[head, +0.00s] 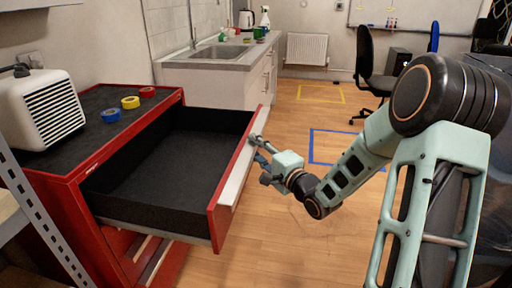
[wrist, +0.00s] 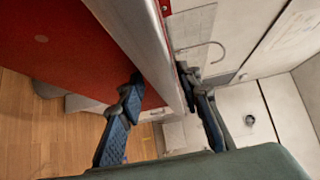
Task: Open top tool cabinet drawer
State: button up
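The red tool cabinet (head: 62,190) stands at the left in the head view. Its top drawer (head: 160,175) is pulled far out, and its black inside is empty. The drawer's red front (head: 218,222) carries a pale metal strip (head: 238,174). My gripper (head: 258,150) is at the outer side of this front, near its far end. In the wrist view my gripper (wrist: 160,85) has its two blue fingers apart, on either side of the metal strip (wrist: 140,45). A little red surface shows between the left finger and the strip. Firm contact cannot be made out.
A white heater-like box (head: 40,108) and rolls of tape (head: 130,102) sit on the cabinet top. A sink counter (head: 215,58) stands behind. The wood floor (head: 270,225) right of the drawer is clear. An office chair (head: 375,70) is at the back.

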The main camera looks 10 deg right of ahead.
jog(key=shift+d+r, duration=0.1)
jog(key=v, duration=1.2)
